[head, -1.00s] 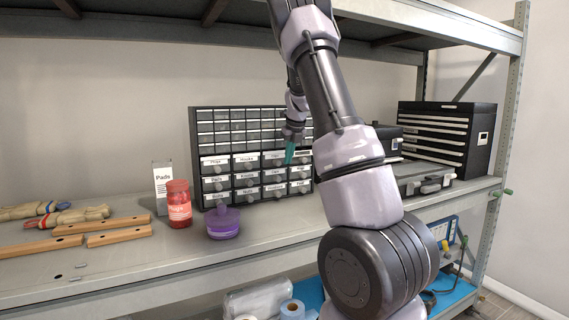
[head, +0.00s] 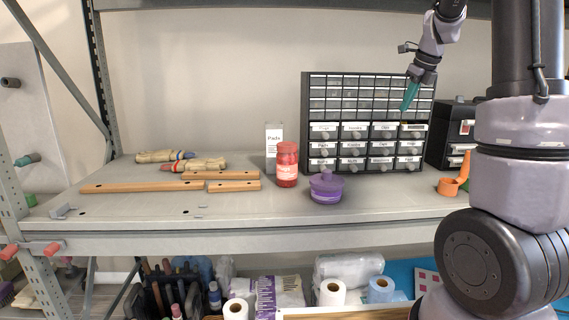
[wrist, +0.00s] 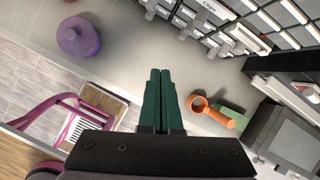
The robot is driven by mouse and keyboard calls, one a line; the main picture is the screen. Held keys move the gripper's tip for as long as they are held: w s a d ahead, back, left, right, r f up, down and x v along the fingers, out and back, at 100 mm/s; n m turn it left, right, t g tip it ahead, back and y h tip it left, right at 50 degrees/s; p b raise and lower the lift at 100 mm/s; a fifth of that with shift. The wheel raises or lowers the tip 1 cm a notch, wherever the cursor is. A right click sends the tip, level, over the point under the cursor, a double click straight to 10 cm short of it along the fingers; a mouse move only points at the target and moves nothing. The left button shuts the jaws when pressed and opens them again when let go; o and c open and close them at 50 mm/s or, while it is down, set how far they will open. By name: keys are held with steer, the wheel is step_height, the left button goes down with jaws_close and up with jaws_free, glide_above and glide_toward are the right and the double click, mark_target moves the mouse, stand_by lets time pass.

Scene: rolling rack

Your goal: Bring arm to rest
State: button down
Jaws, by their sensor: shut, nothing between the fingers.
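My gripper (head: 410,97) is in front of the upper right part of the black drawer cabinet (head: 305,120) in the head view. Its green fingers point downward and lie together, with nothing between them. In the wrist view the shut fingers of my gripper (wrist: 161,88) are over the shelf surface. My arm rises at the right of the head view, its upper links cut off by the top edge. One drawer at the cabinet's upper right (head: 413,128) seems to stand slightly open.
On the shelf (head: 230,222) stand a purple pot (head: 326,187), a red jar (head: 287,165) and a white box (head: 273,146). An orange scoop (wrist: 215,112) lies right of my fingers in the wrist view.

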steer(key=s+a+n, duration=0.5)
steer(key=s+n, duration=0.3)
steer(key=s, duration=0.1)
steer(key=s+a+r+n+t, duration=0.1)
steer(key=s+a+n, duration=0.4)
steer(key=s+n, duration=0.4)
steer(key=s+a+r+n+t, duration=0.1)
steer(key=s+a+n, duration=0.4)
steer(key=s+n, duration=0.4)
steer(key=shift+s+a+y, duration=0.2)
steer(key=shift+s+y, duration=0.2)
steer(key=shift+s, duration=0.6)
